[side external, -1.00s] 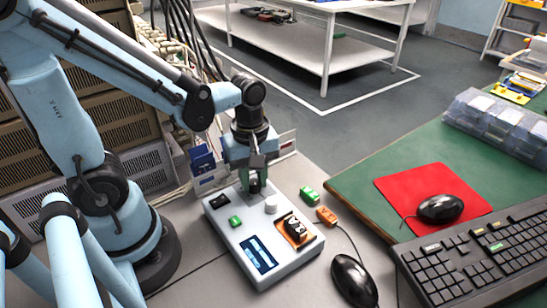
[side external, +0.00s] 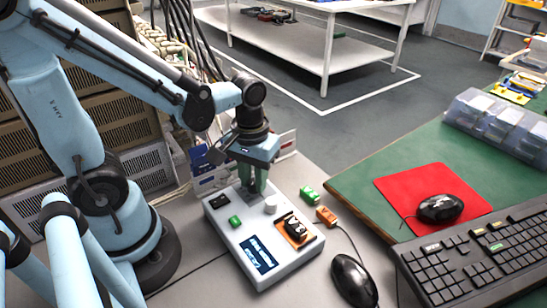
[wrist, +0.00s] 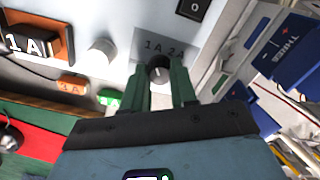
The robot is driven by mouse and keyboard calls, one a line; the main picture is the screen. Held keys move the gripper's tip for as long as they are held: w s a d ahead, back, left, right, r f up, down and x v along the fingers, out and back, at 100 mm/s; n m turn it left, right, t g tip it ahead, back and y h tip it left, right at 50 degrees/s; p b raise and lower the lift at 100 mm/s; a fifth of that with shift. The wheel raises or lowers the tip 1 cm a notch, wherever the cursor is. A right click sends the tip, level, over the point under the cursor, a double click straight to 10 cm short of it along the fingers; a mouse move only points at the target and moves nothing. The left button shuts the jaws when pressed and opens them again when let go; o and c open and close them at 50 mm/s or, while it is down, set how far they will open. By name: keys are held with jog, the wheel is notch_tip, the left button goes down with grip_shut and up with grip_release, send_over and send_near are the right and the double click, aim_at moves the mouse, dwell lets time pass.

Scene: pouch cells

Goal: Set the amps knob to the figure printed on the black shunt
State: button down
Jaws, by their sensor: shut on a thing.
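The grey instrument box (side external: 225,232) lies on the bench. Its dark amps knob (wrist: 159,66) stands beside the printed marks 1A and 2A (wrist: 162,48) in the wrist view. My gripper (wrist: 166,88) is shut on the knob, with a green finger on each side of it; in the side view my gripper (side external: 255,192) points down at the box. A pale line shows on the knob, but its exact setting is unclear. The black shunt (wrist: 30,43) sits in an orange-brown holder (wrist: 62,28) on the box and reads 1A. It also shows in the side view (side external: 295,228).
The box also has a white knob (side external: 270,204), a green button (side external: 235,221), a black switch (side external: 220,201) and a blue display (side external: 258,254). A green block (side external: 310,195) and an orange block (side external: 326,216) lie beside it. A black mouse (side external: 352,281) is close in front.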

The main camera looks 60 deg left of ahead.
jog(key=shift+m, duration=0.5)
jog(key=c, duration=0.9)
grip_release()
jog(key=shift+r, duration=6.05)
